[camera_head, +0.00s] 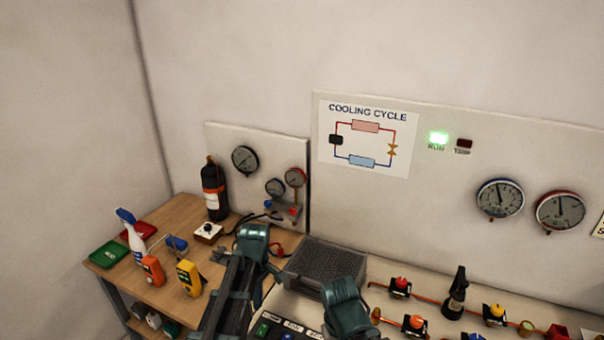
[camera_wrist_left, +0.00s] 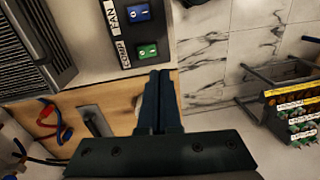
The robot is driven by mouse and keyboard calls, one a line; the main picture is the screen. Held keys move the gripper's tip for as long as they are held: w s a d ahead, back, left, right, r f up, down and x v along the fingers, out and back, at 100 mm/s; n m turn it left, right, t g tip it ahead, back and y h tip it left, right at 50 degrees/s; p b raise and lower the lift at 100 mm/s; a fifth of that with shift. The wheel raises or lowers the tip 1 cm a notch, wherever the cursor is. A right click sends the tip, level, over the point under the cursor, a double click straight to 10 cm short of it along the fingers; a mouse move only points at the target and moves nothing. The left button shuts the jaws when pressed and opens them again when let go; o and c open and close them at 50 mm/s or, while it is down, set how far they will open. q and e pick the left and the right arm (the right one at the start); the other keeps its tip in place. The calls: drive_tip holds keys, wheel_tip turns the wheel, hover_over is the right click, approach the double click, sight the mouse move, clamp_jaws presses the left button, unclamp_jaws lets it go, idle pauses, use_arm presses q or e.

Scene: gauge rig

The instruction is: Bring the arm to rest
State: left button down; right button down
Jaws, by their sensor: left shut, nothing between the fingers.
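My left gripper (camera_wrist_left: 158,76) shows in the left wrist view with its two dark fingers together and nothing between them. It hangs above the join of the wooden bench (camera_wrist_left: 75,100) and the light switch panel (camera_wrist_left: 95,62), close to the green COMP switch (camera_wrist_left: 147,51) and apart from the blue FAN switch (camera_wrist_left: 139,12). In the head view my left arm stands bent in front of the bench, and its fingertips cannot be made out. Another teal arm part of mine is at the lower middle. My right gripper is not seen.
A grey grille box (camera_head: 325,265) stands close behind the arms. Left on the bench are a spray bottle (camera_head: 131,236), a yellow meter (camera_head: 189,278), an orange meter (camera_head: 152,270) and a black cylinder (camera_head: 213,190).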

use_arm(q)
drive_tip(key=s+d+f+m+b, duration=0.4)
drive_tip(key=s+d+m, duration=0.7)
drive_tip(key=s+m, duration=0.3)
drive_tip(key=m, duration=0.3)
drive_tip(key=shift+s+f+t+y, duration=0.2)
drive_tip(key=shift+f+t+y, duration=0.15)
drive_tip(key=shift+t+y, duration=0.05)
